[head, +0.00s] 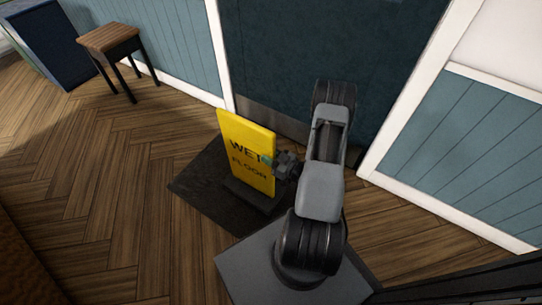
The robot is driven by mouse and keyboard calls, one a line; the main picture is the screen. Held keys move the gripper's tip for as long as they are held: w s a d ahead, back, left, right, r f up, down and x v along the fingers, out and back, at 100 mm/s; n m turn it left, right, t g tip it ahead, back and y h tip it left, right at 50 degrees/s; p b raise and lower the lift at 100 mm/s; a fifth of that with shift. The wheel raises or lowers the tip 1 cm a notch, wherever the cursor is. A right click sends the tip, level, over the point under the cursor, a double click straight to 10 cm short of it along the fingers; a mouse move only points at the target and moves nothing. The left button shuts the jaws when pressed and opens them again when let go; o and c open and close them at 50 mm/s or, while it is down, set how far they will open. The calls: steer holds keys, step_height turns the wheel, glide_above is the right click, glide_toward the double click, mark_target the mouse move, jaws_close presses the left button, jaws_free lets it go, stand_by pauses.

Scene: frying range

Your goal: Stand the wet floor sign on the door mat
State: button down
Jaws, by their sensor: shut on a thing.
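The yellow wet floor sign (250,136) stands upright in the head view, with dark lettering and a dark base (256,195) at its foot. It is over the dark door mat (205,188), which lies on the floor in front of the door. I cannot tell whether the base touches the mat or is slightly above it. My gripper (274,163) is shut on the right edge of the sign, about halfway up. My arm hides part of the mat's right side and the door behind.
A dark teal door (290,50) in a white frame (410,85) is just behind the mat. A wooden-topped stool (109,38) stands at the upper left, near a dark blue cabinet (52,40). The wooden floor (100,190) on the left is clear.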

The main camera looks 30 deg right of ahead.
steer(key=f+b, duration=0.1)
steer(key=w+f+b, duration=0.1)
steer(key=f, duration=0.1)
steer(key=a+f+b, duration=0.1)
steer(key=shift+w+f, duration=0.3)
steer(key=shift+f, duration=0.05)
steer(key=shift+b, duration=0.3)
